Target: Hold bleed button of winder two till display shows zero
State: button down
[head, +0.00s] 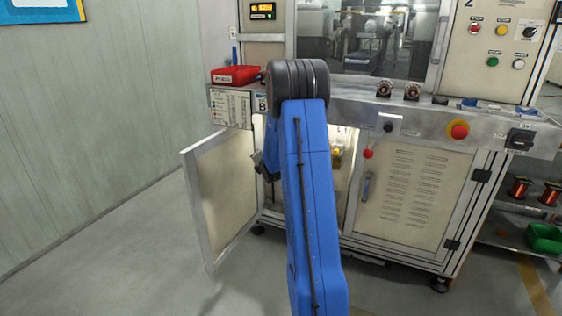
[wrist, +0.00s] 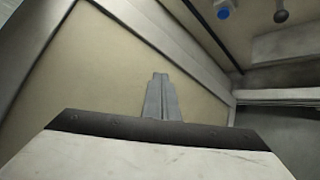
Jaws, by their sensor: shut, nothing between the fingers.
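The winding machine (head: 420,175) bears a "2" at its top right. A small display (head: 262,11) with lit orange digits sits on its upper left; the digits are too small to read. The lower left cabinet door (head: 222,208) stands open. My gripper (wrist: 160,98) is shut and empty, with the beige door panel (wrist: 95,70) behind it in the wrist view. In the head view my blue arm hides most of it and much of the cabinet opening. A round blue knob or button (wrist: 223,10) shows at the wrist view's top edge; I cannot tell whether it is the bleed button.
A dark round knob (wrist: 281,15) is right of the blue one. A red bin (head: 236,75) and small wound parts (head: 412,91) lie on the ledge. A red emergency stop (head: 458,130) is on the front. Copper spools (head: 519,188) stand at right. The floor at left is clear.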

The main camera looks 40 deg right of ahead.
jog(key=d+f+n+t, duration=0.1)
jog(key=d+f+n, duration=0.3)
jog(key=d+f, duration=0.5)
jog(key=shift+w+d+f+t+h, duration=0.2)
jog(key=shift+w+d+t+h, duration=0.05)
jog(key=shift+d+t+h, duration=0.15)
jog(key=shift+d, duration=0.15)
jog(key=w+d, duration=0.3)
jog(key=d, duration=0.4)
jog(key=shift+w+d, duration=0.2)
jog(key=shift+d, duration=0.2)
jog(key=shift+d, duration=0.1)
dwell(1.4)
jog(key=shift+w+d, duration=0.15)
jog(key=shift+d, duration=0.15)
jog(key=shift+w+d, duration=0.2)
jog(key=shift+d, duration=0.3)
dwell(3.1)
